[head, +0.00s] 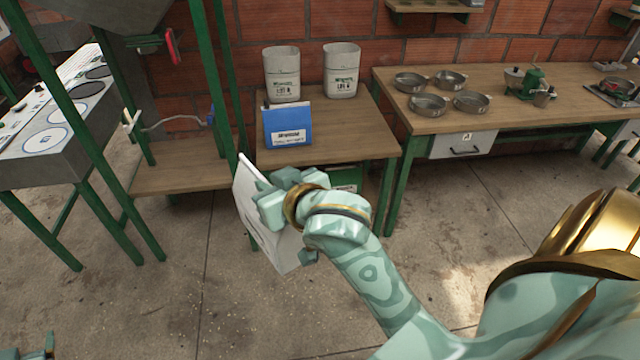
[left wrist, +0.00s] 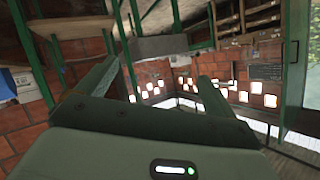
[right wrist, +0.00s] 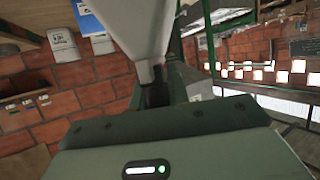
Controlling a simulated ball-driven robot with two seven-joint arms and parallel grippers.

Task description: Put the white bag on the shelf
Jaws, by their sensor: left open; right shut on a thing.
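The white bag (head: 247,208) hangs tilted from my right gripper (head: 272,198) in the head view, in front of the small wooden table; the gripper hides much of it. In the right wrist view the bag (right wrist: 140,25) is pinched between the fingers, its narrowed end toward me. My left gripper (left wrist: 155,85) is open and empty in its wrist view; only a teal bit shows at the head view's bottom left. A wooden shelf top (head: 340,140) carries two whitish bags (head: 282,75) (head: 342,70) and a blue bag (head: 288,125).
A lower wooden board (head: 185,177) sits within a green frame left of the table. A long bench (head: 520,115) with several metal pans (head: 428,104) stands at right. The floor (head: 470,215) before it is clear. Bare wood shows right of the blue bag.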

